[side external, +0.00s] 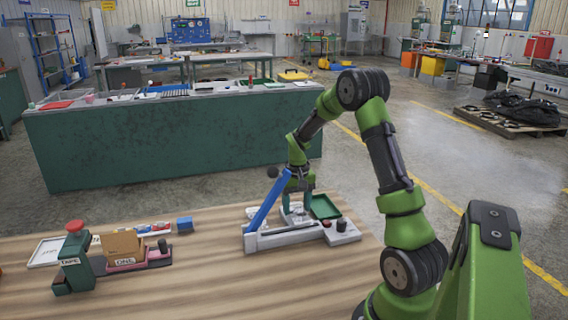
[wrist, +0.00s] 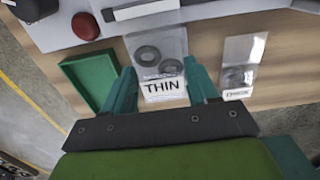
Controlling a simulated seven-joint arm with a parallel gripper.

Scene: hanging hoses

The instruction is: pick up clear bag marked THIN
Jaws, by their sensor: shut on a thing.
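The clear bag marked THIN (wrist: 162,88) shows in the wrist view with dark rings inside and a white label in black letters. My gripper (wrist: 160,66) has one finger at each side edge of this bag and is shut on it, near the label end. In the side external view my gripper (side external: 293,208) points down at the pale fixture on the wooden table. The bag cannot be made out there, and I cannot tell whether it is clear of the surface.
A second clear bag (wrist: 238,78) with a small label lies to the right. A green tray (wrist: 90,80) is close on the left, beside a red knob (wrist: 85,26). A blue lever (side external: 265,204) rises beside my gripper. A tape station (side external: 76,260) stands at the table's left.

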